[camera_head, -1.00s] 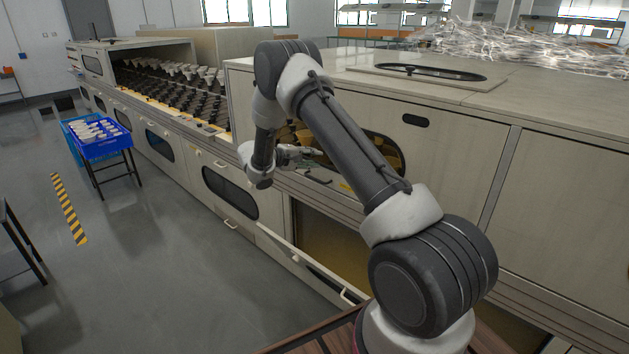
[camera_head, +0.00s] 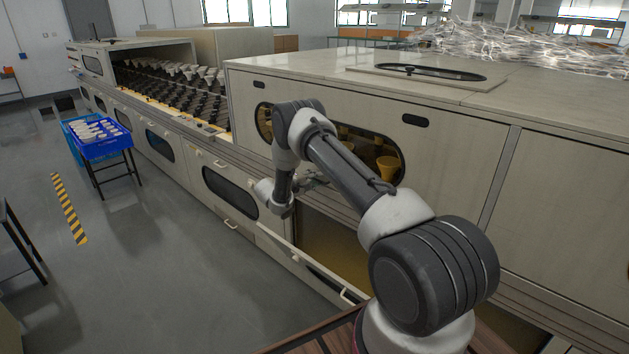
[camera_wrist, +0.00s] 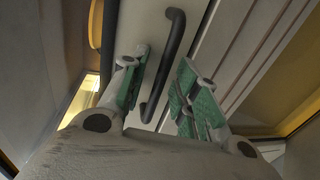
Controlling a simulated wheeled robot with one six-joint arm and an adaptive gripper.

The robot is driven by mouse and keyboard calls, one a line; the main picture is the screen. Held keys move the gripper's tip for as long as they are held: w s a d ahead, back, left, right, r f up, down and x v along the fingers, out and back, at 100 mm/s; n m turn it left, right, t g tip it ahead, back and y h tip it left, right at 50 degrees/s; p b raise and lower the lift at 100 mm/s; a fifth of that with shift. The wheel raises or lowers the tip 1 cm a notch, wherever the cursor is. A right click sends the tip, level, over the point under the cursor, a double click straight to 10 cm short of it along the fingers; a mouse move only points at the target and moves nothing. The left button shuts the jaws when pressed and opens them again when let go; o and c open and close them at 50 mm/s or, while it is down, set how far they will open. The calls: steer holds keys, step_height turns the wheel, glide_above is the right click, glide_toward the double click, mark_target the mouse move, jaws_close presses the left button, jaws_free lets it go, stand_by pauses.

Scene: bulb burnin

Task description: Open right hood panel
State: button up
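The hood's front panel (camera_head: 450,160) is pale, with a long window (camera_head: 387,165) showing amber cups behind it and a dark slot near its upper right. It appears closed in the head view. In the wrist view, a dark bar handle (camera_wrist: 167,65) runs along a pale panel (camera_wrist: 140,22). My gripper (camera_wrist: 163,62) has its green-padded fingers spread, one on each side of the handle. I cannot tell whether either finger touches it. In the head view, my gripper (camera_head: 315,180) is low in front of the hood, partly hidden by my arm.
Below the hood, a lower panel (camera_head: 305,268) is tilted outward beside an opening (camera_head: 335,245). A conveyor (camera_head: 180,92) with several dark holders runs back left. A blue crate (camera_head: 100,145) stands on a stand at left. The grey floor (camera_head: 160,260) between is clear.

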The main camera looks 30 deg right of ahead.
jaws_close()
